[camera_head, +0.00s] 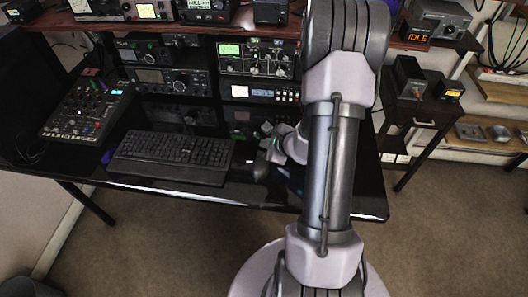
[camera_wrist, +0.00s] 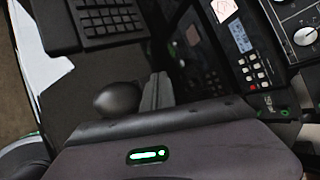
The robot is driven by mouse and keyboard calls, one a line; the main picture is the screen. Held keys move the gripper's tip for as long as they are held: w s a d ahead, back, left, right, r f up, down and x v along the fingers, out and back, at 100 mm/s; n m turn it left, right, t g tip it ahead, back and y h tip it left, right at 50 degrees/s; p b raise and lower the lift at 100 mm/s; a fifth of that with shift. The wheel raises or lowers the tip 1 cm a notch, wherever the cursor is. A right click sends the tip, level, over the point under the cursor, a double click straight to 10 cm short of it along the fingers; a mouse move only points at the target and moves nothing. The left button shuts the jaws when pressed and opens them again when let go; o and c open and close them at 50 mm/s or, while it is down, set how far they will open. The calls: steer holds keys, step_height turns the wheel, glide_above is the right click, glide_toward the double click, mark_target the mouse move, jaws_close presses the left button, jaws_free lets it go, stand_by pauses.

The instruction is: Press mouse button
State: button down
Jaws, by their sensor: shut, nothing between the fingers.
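The dark computer mouse (camera_head: 260,172) sits on the black desk, just right of the keyboard. In the wrist view the rounded mouse (camera_wrist: 117,99) shows close beside my gripper (camera_wrist: 157,84), whose fingers are together with nothing between them. In the head view my gripper (camera_head: 270,143) is low over the desk at the mouse's far end, partly hidden by my arm. I cannot tell whether the fingertips touch the mouse. The mouse's buttons are too dark to make out.
The keyboard (camera_head: 172,156) lies left of the mouse, with a mixer (camera_head: 86,112) further left. Radio units (camera_head: 258,58) line the back of the black desk (camera_head: 232,192). A small dark side table (camera_head: 424,110) stands to the right.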

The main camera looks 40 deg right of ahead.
steer(key=shift+r+p, duration=0.8)
steer(key=shift+r, duration=0.75)
steer(key=shift+f, duration=0.1)
